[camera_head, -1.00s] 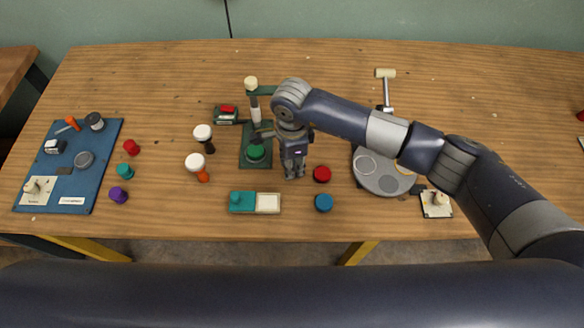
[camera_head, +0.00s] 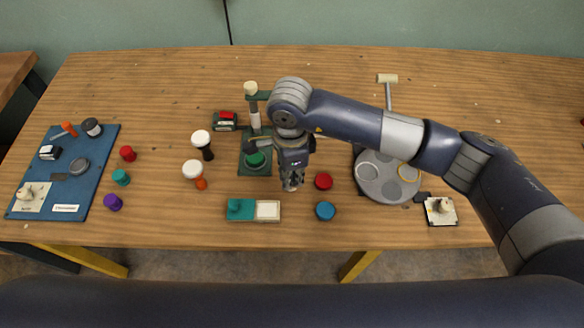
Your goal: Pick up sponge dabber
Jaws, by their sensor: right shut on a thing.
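My right gripper (camera_head: 292,178) reaches down right of the green press stand and is shut on a small pale thing. I take this to be the sponge dabber (camera_head: 292,187); the fingers hide most of it, and I cannot tell whether it touches the table. My left gripper is not in view.
A green press stand (camera_head: 252,165) is close on the left. A teal-and-white tray (camera_head: 267,210), a red disc (camera_head: 323,181) and a blue disc (camera_head: 325,211) lie nearby. A round grey tray (camera_head: 385,190) is right; a blue mat (camera_head: 85,190) is far left.

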